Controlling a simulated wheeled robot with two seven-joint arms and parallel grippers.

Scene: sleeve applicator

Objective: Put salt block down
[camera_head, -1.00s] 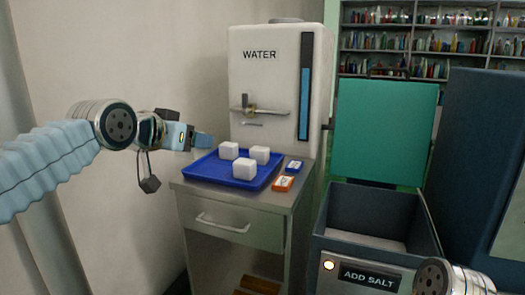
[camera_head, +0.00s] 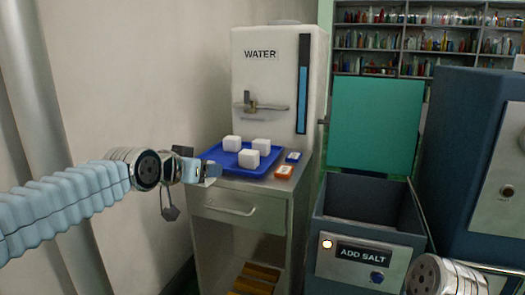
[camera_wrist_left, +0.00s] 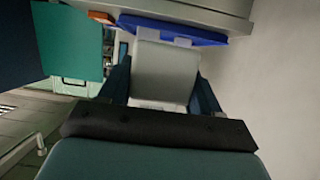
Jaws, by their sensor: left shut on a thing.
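My left gripper (camera_head: 208,170) is at the left front edge of the blue tray (camera_head: 218,172). Three white salt blocks, a left one (camera_head: 232,143), a right one (camera_head: 261,146) and a front one (camera_head: 249,159), sit on the tray. The tray also shows beyond the held block in the wrist view (camera_wrist_left: 150,24). My right gripper is out of view; only part of that arm shows at lower right.
The tray lies on a metal cabinet (camera_head: 240,215) before the WATER tank (camera_head: 262,85). An orange box (camera_head: 284,172) and a blue box (camera_head: 293,157) lie to its right. An open bin labelled ADD SALT (camera_head: 365,250) with a raised green lid (camera_head: 375,125) stands further right.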

